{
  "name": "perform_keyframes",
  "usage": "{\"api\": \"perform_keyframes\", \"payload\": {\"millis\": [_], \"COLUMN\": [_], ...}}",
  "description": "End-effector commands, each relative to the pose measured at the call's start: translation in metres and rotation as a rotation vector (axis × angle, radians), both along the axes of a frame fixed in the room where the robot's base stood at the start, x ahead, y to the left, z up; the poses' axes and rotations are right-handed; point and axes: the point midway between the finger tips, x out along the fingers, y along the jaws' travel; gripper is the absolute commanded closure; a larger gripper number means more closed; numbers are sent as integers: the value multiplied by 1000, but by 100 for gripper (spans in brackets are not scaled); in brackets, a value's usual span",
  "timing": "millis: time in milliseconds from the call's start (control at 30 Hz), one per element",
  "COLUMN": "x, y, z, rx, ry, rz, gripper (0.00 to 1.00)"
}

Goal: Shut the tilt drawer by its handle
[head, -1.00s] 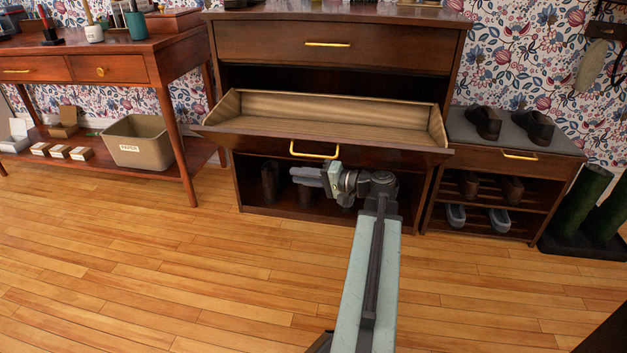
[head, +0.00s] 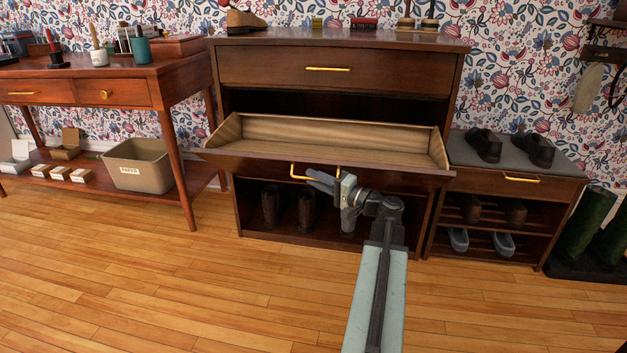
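The tilt drawer (head: 335,160) is tipped open out of the dark wooden cabinet (head: 400,75), with its empty, light wooden inside showing. Its brass handle (head: 297,175) is on the front panel, left of the middle. My gripper (head: 316,180) is at the handle, its fingers pointing left and overlapping the handle's right part in the picture. The gripper hides part of the handle. I cannot tell whether the fingers touch it or how far apart they are.
Boots (head: 270,207) stand in the compartment below the drawer. A shoe bench (head: 520,180) is close on the right. The wooden floor (head: 200,290) in front is clear.

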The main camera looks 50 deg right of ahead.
Motion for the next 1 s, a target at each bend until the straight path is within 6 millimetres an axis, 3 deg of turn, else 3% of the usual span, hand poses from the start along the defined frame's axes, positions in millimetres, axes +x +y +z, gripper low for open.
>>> {"api": "perform_keyframes", "payload": {"millis": [167, 267, 1000], "x": [0, 0, -1], "y": [0, 0, -1], "z": [0, 0, 0], "rx": [0, 0, 0], "ry": [0, 0, 1], "rz": [0, 0, -1], "gripper": [81, 100, 100]}}
